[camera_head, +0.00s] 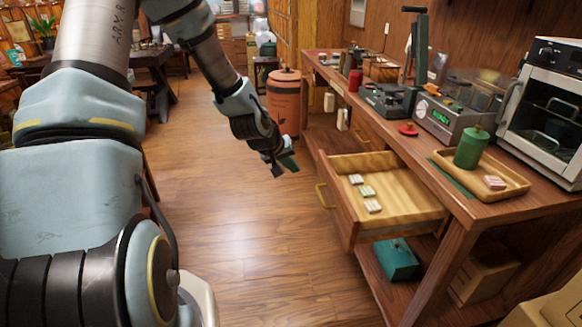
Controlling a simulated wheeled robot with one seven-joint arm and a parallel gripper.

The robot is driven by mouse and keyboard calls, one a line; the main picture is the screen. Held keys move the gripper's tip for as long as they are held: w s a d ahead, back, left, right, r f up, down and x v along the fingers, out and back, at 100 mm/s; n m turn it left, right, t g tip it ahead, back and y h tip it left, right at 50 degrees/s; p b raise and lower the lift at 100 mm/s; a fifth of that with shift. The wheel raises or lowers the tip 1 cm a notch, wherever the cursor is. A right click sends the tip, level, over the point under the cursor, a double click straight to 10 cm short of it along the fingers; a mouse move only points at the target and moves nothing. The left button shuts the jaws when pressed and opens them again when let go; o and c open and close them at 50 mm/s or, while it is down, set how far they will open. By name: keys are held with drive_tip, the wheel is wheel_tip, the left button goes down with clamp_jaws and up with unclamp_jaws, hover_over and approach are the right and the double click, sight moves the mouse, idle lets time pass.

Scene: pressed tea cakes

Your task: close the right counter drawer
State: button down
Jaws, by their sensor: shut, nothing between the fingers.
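The right counter drawer (407,204) stands pulled out from the wooden counter. My gripper (284,170) hangs over the open floor, to the left of and a little above the drawer front. It is apart from the handle and shut with nothing in it.
On the counter (467,211) stand a tray (514,191) with a green canister (471,148), a scale (449,119) and an oven (545,110). A teal box (397,258) lies under the drawer. An orange barrel (284,103) stands behind my gripper. The floor left of the drawer is clear.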

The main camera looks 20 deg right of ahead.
drive_tip(key=p, duration=0.2)
approach(321, 182)
wheel_tip(321, 182, down, 3)
drive_tip(key=w+a, duration=0.1)
drive_tip(key=a, duration=0.1)
drive_tip(key=shift+w+d+f+p, duration=0.1)
drive_tip(key=shift+d+p, duration=0.2)
drive_tip(key=shift+d, duration=0.75)
drive_tip(key=shift+w+d+f+p, duration=0.1)
drive_tip(key=shift+d+p, duration=0.2)
drive_tip(key=shift+d, duration=0.7)
